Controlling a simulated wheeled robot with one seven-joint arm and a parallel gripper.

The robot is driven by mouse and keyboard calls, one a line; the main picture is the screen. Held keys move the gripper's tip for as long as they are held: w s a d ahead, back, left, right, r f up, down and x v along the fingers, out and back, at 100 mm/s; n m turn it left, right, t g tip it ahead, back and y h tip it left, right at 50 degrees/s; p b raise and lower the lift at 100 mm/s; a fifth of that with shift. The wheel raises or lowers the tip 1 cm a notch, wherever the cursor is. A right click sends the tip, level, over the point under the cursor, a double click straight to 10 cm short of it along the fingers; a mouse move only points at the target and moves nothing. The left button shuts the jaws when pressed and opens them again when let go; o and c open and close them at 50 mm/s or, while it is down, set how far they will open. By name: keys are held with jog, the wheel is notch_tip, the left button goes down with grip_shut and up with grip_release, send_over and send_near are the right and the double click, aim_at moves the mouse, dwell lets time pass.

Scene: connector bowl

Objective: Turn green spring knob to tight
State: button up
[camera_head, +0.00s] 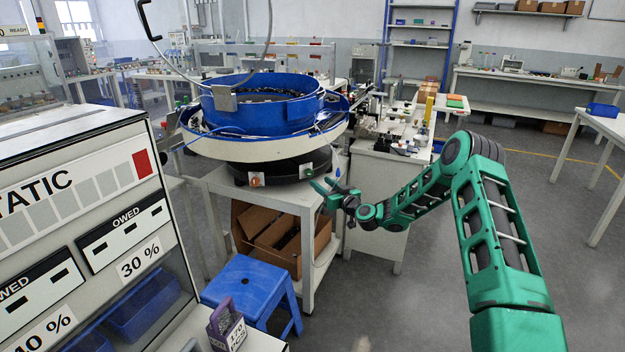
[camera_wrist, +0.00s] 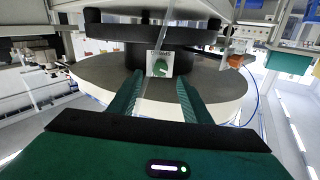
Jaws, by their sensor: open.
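The green spring knob (camera_head: 307,170) sits on a small pale plate on the dark base of the blue bowl feeder (camera_head: 262,112). In the wrist view the green knob (camera_wrist: 161,67) shows on its white plate, ahead of and between my fingertips. My gripper (camera_head: 322,192) is open and empty, just below and right of the knob in the head view. In the wrist view its two green fingers (camera_wrist: 160,82) are spread, with a visible gap to the knob. The knob's pointer direction and plate markings are too small to read.
An orange knob (camera_head: 257,181) sits on the same base; it is right of the green one in the wrist view (camera_wrist: 235,60). The white stand (camera_head: 226,186) holds cardboard boxes (camera_head: 274,238) below. A blue stool (camera_head: 250,288) and grey cabinet (camera_head: 85,140) stand nearer.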

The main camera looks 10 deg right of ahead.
aim_at(311, 174)
jog(key=x, duration=0.7)
jog(key=shift+w+a, duration=0.1)
jog(key=shift+w, duration=0.2)
jog(key=c, duration=1)
jog(key=shift+f, duration=0.1)
jog(key=shift+c, duration=0.2)
